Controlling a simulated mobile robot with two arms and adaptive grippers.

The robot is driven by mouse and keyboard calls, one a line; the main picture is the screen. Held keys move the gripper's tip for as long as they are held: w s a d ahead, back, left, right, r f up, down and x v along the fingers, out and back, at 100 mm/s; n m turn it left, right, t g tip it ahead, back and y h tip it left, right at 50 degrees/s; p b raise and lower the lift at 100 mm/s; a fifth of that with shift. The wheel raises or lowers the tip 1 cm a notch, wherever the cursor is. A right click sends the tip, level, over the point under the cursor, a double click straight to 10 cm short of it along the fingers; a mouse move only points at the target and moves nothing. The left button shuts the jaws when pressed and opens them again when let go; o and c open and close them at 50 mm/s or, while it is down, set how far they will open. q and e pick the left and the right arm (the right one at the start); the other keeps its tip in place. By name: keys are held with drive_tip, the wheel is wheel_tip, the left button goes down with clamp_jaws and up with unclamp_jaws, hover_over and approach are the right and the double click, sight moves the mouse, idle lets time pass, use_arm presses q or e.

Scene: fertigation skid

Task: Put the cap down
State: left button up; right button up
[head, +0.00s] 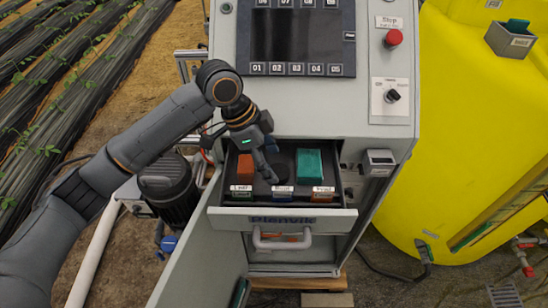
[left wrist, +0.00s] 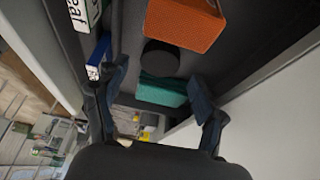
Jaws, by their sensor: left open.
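The black round cap (head: 282,172) sits in the open drawer (head: 338,212), in the middle between an orange block (head: 245,167) and a teal block (head: 309,163). In the left wrist view the cap (left wrist: 160,57) shows as a dark, short cylinder with the orange block on one side and the teal block on the other. My left gripper (head: 270,178) reaches down into the drawer at the cap, partly covering it in the head view. Its fingers (left wrist: 158,74) are spread apart, with a visible gap between them and the cap. My right gripper is out of view.
Small labels (head: 283,190) line the drawer front, above a handle (head: 282,241). The grey control panel (head: 300,105) rises behind the drawer. A cabinet door (head: 190,265) stands open at lower left. A yellow tank (head: 475,130) fills the right side.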

use_arm(q)
drive_tip(key=p+v, duration=0.5)
drive_tip(key=v, duration=0.4)
drive_tip(key=shift+r, duration=0.2)
drive_tip(key=shift+s, duration=0.1)
